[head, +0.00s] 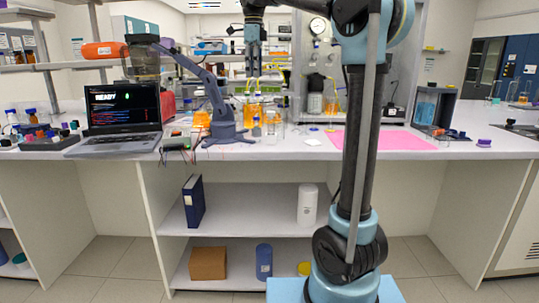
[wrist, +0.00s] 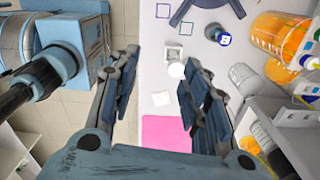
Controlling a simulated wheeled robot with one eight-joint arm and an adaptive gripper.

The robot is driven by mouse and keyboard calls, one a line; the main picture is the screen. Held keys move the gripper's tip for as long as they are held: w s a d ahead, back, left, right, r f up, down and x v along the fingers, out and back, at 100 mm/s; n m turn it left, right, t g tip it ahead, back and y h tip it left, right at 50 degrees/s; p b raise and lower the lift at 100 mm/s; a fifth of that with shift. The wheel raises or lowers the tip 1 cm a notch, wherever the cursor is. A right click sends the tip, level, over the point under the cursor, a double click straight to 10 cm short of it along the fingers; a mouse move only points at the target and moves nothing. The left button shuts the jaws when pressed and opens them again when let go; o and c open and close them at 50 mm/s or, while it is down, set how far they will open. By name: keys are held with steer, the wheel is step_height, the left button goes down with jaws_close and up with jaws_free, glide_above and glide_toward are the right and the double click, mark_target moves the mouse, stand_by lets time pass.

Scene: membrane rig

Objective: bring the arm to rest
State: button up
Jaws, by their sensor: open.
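My gripper (wrist: 160,64) is open, its two dark fingers spread with nothing between them. In the head view, my gripper (head: 252,62) hangs pointing down above the back middle of the bench, with my arm bent over from the right. In the wrist view, the white bench top shows below and between the fingers.
The bench (head: 290,150) holds a laptop (head: 123,112), a blue-grey desktop arm (head: 218,105), orange-filled beakers (wrist: 280,38) and a blue-capped vial (wrist: 218,33). A pink mat (head: 385,140) lies flat on the right. A blue-framed box (head: 433,108) stands beyond it.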

steer(key=s+d+f+n+t, duration=0.1)
steer(key=s+d+f+n, duration=0.9)
steer(key=s+d+f, duration=0.65)
steer(key=s+d+f+n, duration=0.2)
steer(key=s+f+n, duration=0.1)
steer(key=f, duration=0.6)
steer(key=s+d+f+n, duration=0.3)
steer(key=s+f, duration=0.3)
steer(key=f, duration=0.3)
steer(key=s+d+f+n+t, duration=0.1)
steer(key=s+d+f+n, duration=0.2)
steer(key=f, duration=0.6)
steer(key=shift+s+f+n, duration=0.15)
steer(key=shift+s+n, duration=0.25)
steer(key=shift+s, duration=0.7)
steer(key=shift+d, duration=0.1)
steer(key=shift+w+f, duration=0.2)
steer(key=shift+w, duration=0.25)
steer(key=shift+c, duration=0.2)
